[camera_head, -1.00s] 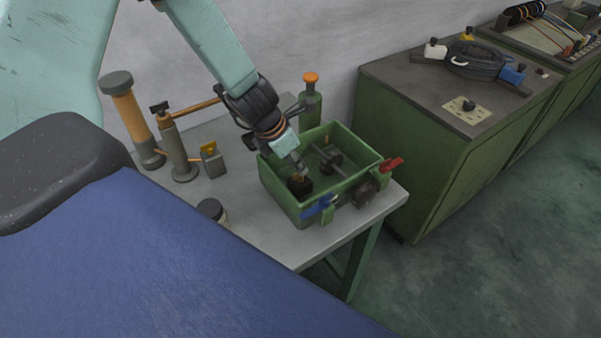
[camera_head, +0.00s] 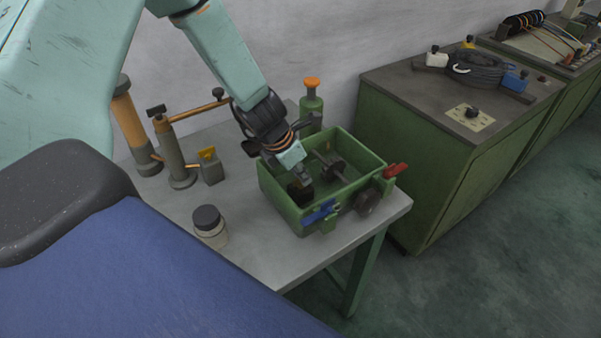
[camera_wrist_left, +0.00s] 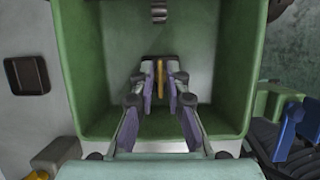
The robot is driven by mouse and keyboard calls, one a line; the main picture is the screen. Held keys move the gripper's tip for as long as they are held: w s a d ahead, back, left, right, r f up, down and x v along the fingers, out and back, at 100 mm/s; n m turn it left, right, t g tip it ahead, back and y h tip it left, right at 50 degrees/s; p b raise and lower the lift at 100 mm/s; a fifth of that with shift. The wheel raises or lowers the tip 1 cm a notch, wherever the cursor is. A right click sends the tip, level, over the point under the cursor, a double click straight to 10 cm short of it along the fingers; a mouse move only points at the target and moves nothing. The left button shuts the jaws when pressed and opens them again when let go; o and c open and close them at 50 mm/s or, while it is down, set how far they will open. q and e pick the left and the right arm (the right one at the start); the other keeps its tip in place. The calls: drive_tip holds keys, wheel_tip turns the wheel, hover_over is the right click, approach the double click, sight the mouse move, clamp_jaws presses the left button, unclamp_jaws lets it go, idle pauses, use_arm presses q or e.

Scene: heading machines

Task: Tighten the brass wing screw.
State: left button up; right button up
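The brass wing screw (camera_wrist_left: 160,78) shows in the left wrist view as a narrow upright yellow strip. It stands inside a green open box (camera_head: 366,152), whose walls also show in the left wrist view (camera_wrist_left: 85,70). My left gripper (camera_head: 303,178) reaches down into the box near its front left corner. In the left wrist view its two fingers (camera_wrist_left: 160,68) stand on either side of the screw, with narrow gaps that make it look open. In the head view the gripper hides the screw, above a dark block (camera_head: 297,194). My right gripper is not in view.
The box walls stand close around the gripper. A blue lever (camera_head: 318,214) and a red lever (camera_head: 396,169) stick out from the box. A jar (camera_head: 209,226) and an orange-capped green bottle (camera_head: 312,104) stand nearby on the grey table (camera_head: 268,258). A green cabinet (camera_head: 420,170) is at right.

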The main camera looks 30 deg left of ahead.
use_arm(q)
drive_tip(key=shift+d, duration=0.1)
clamp_jaws()
drive_tip(key=shift+s, duration=0.1)
